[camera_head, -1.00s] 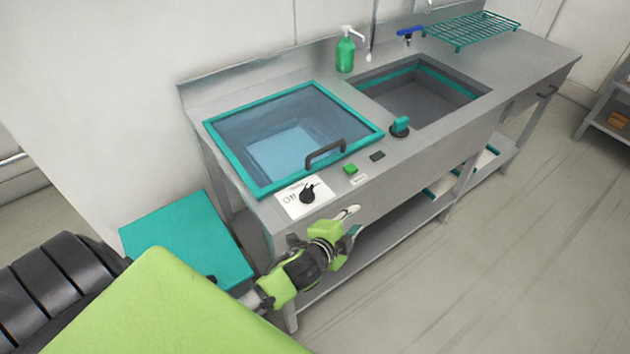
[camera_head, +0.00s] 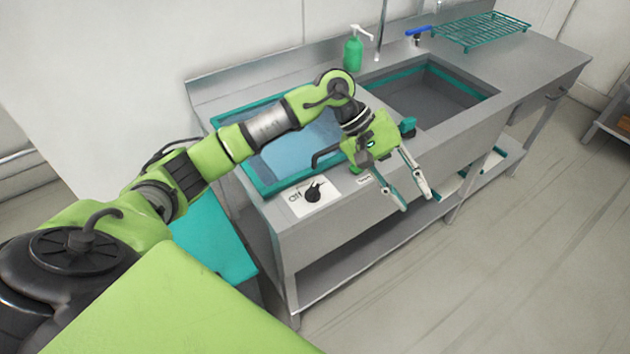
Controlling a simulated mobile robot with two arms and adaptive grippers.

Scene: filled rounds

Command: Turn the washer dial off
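The washer dial (camera_head: 314,193) is a black knob on a white plate at the front left corner of the steel counter. An "Off" mark is printed on the plate left of the knob, and the knob's pointer end appears turned to the upper right. My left gripper (camera_head: 417,203) is open and empty, its two fingers apart, pointing down past the counter's front edge. It is to the right of the dial and does not touch it. My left arm crosses over the washer's glass lid (camera_head: 290,160). My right gripper is not in view.
A teal knob (camera_head: 408,125) is just behind the gripper, by the sink basin (camera_head: 425,100). A green soap bottle (camera_head: 352,52) and a teal rack (camera_head: 480,31) are further back.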

